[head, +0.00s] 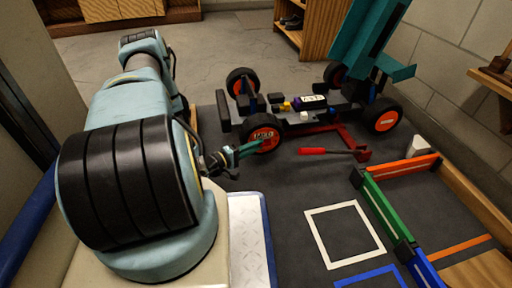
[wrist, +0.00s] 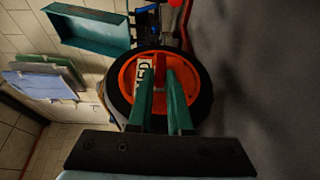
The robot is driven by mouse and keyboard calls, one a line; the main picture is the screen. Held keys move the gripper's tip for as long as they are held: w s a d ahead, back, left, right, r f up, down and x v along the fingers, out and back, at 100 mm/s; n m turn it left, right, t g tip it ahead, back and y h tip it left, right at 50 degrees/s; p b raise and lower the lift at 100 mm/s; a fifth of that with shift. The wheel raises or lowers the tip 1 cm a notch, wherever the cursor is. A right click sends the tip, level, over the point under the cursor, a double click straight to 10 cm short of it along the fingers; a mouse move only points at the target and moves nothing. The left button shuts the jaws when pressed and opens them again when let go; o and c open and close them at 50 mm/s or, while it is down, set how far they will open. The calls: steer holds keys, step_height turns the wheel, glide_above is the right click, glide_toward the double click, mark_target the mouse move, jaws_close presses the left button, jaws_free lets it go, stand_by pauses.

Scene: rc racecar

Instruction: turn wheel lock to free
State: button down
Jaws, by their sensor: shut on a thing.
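The car chassis (head: 310,112) stands on the dark floor mat with its black tyres and orange hubs. My gripper (head: 250,148) reaches that hub from the left. In the wrist view its two green fingers (wrist: 160,80) are shut on a red wheel lock (wrist: 182,108) at the hub. The fingers hide part of the lock and label.
A red-handled tool (head: 312,151) lies on the mat near the car. A white square outline (head: 345,233) and coloured rails (head: 388,208) are at the right. A teal body panel (head: 360,45) stands raised above the chassis.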

steer(key=shift+w+f+h, duration=0.15)
steer(key=shift+h, duration=0.25)
steer(key=c, duration=0.8)
jaws_free()
steer(key=shift+c, duration=0.2)
